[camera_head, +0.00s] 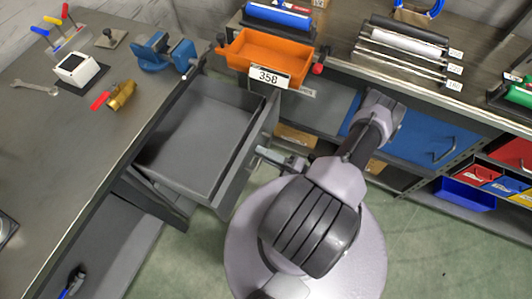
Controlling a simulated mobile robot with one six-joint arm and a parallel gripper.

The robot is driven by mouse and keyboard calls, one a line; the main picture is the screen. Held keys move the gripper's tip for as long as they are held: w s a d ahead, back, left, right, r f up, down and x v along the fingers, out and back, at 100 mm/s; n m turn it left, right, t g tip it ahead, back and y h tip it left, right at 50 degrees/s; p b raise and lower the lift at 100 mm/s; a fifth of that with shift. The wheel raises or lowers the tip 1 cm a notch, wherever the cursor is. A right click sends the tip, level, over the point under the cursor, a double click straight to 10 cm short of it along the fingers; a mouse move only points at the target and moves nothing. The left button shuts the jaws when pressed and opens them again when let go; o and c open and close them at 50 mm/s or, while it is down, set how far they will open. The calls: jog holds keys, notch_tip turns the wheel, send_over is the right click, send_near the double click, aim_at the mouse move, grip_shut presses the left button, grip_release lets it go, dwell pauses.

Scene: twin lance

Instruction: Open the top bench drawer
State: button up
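The top bench drawer (200,140) is pulled well out from under the left workbench (75,145). Its grey tray is empty. Its front panel (247,155) faces my arm, and the handle on its outer face is mostly hidden. My gripper (268,155) is at the outer side of this front panel, close to it or touching it. The fingers are too small and partly covered to tell whether they are open or shut on the handle.
Another drawer front (158,198) shows below the open one. An orange bin (262,60) labelled 358 stands on the back bench. A blue vise (165,52) sits near the left bench's corner. Green floor (430,255) is clear at the lower right.

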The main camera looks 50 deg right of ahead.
jog(key=v, duration=1.7)
jog(key=shift+s+p, duration=0.25)
jog(key=shift+p, duration=0.2)
